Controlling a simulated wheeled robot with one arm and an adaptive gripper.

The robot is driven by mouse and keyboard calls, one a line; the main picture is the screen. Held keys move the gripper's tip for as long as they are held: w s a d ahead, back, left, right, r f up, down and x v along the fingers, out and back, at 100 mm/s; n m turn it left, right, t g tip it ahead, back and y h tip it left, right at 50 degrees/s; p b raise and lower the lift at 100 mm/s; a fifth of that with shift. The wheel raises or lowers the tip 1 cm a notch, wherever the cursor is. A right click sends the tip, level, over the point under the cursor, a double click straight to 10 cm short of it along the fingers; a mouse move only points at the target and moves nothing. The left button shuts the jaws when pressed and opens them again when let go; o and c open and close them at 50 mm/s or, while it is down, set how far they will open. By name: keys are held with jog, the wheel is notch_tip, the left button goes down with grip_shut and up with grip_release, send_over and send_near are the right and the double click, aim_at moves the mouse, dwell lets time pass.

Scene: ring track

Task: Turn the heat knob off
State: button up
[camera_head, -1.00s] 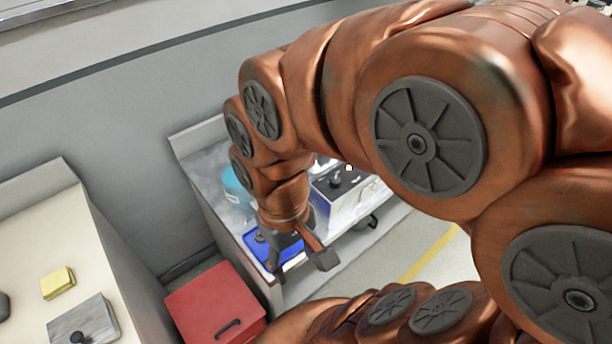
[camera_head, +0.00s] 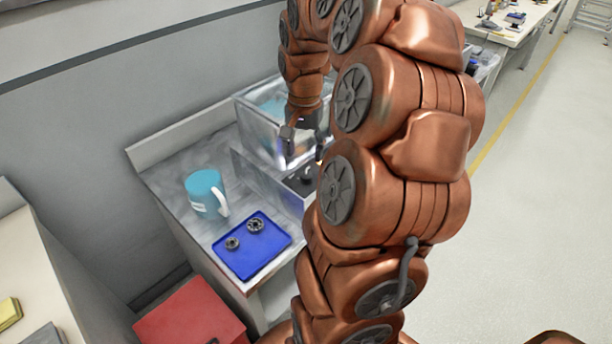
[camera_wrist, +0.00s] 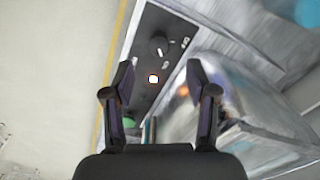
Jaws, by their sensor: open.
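The heat knob (camera_wrist: 158,45) is a round dark knob with a pale pointer mark on a dark control panel (camera_wrist: 146,28). In the wrist view it lies just beyond my open fingertips, between their lines. A small lit lamp (camera_wrist: 153,79) sits on the panel between the fingers. My gripper (camera_wrist: 161,75) is empty. In the head view my gripper (camera_head: 304,146) hangs above the panel in front of a tank. A dark knob shape (camera_head: 307,174) shows below the fingers there, partly hidden by my arm. The panel's labels are too small to read.
The shiny clear-walled tank (camera_head: 247,108) stands behind the panel. A teal mug (camera_head: 205,192) and a blue tray (camera_head: 240,263) with two dark ring parts are on the bench at left. A red box (camera_head: 185,318) stands below. Open floor lies at right.

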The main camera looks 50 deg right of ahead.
aim_at(306, 175)
jog(key=shift+d+f, duration=0.25)
jog(key=shift+d, duration=0.05)
jog(key=shift+f, duration=0.25)
jog(key=shift+f+p, duration=0.85)
jog(key=shift+f, duration=2.65)
grip_shut()
